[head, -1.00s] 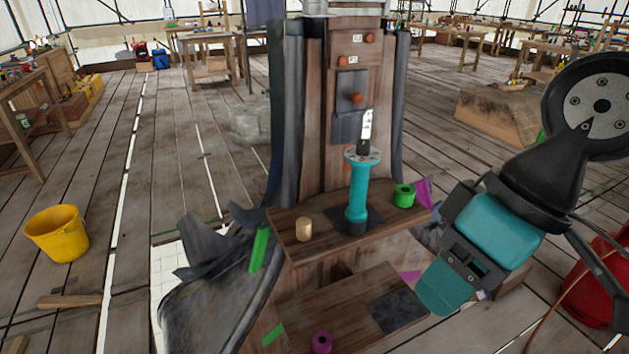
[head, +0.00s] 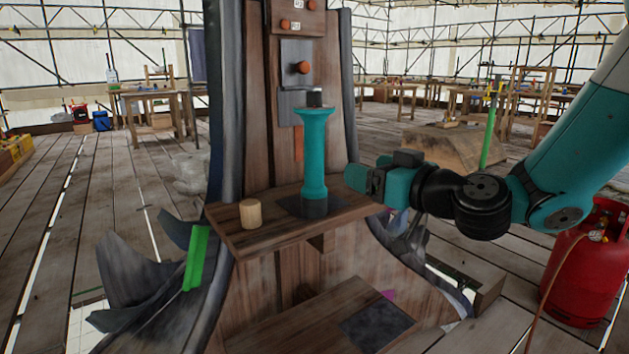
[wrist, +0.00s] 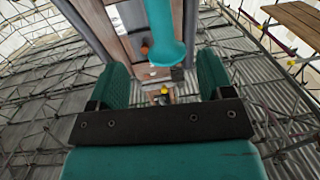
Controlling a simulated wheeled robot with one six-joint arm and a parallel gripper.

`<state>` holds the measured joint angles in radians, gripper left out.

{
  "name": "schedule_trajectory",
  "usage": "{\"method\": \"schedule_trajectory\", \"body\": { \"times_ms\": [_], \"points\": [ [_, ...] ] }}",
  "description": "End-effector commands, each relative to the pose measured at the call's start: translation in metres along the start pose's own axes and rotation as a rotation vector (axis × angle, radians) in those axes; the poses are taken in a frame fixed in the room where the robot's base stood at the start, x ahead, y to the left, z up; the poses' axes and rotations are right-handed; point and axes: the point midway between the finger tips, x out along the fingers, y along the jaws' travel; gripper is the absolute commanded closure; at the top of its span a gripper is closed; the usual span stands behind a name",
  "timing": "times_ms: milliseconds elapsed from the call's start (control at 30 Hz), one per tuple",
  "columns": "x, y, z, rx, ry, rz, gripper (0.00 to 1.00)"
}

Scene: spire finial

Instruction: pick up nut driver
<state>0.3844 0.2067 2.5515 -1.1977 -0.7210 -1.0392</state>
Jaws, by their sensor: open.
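A teal, upright, post-like tool (head: 314,155) stands on a dark patch on the wooden shelf. It has a flared top, a black tip and a dark foot; I take it to be the nut driver. My gripper (head: 358,179) is just right of its lower shaft, level and pointing left, with a small gap apparent between them. In the wrist view, my gripper's two teal fingers (wrist: 163,80) are apart with nothing clamped. The teal shaft (wrist: 163,30) shows ahead, in line with the gap between them.
A wooden peg (head: 251,214) stands left on the shelf (head: 275,233). A lower step (head: 290,330) has a dark square patch. A green strip (head: 197,257) is at the left. A red gas cylinder (head: 585,270) stands at the right.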

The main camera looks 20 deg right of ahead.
Motion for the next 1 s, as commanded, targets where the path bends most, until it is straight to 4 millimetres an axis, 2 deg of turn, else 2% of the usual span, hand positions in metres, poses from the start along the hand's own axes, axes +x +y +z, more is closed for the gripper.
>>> {"method": "schedule_trajectory", "body": {
  "times_ms": [167,500,767,1000],
  "points": [
    [0.027,0.002,-0.005,-0.002,0.006,0.010,0.26],
    [0.101,0.003,-0.006,-0.004,0.008,0.010,0.26],
    [0.124,0.003,-0.003,-0.004,0.007,0.012,0.26],
    [0.159,0.001,-0.004,-0.005,0.007,0.010,0.26]
  ]
}}
